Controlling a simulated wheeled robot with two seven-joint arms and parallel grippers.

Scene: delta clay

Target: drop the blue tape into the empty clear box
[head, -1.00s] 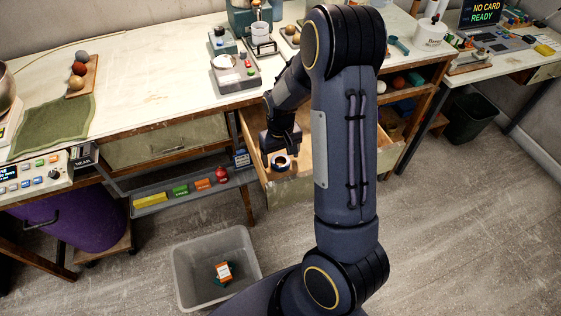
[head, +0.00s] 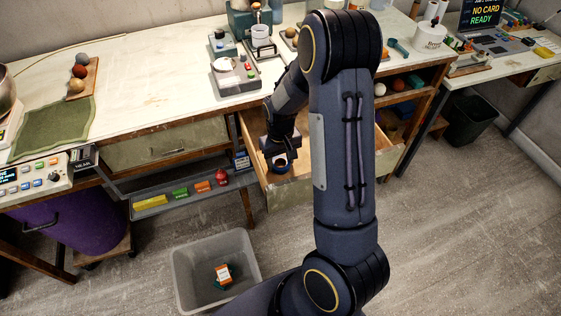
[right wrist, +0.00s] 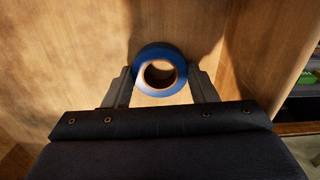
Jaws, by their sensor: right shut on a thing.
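The roll of blue tape (head: 279,169) is in the open wooden drawer under the bench. In the right wrist view the blue tape (right wrist: 158,51) shows as a ring with a tan core, between the two fingers. My right gripper (head: 280,158) reaches down into the drawer and is shut on the tape; it also shows in the right wrist view (right wrist: 160,84). I cannot tell whether the tape touches the drawer floor. My left gripper is not in view. I cannot make out an empty clear box; my right arm hides part of the bench and drawer.
The open drawer (head: 290,193) has raised wooden walls around the gripper. A grey bin (head: 184,270) on the floor holds a small orange and white item. A low shelf (head: 160,208) carries several coloured blocks. The bench top (head: 150,95) is clear in the middle.

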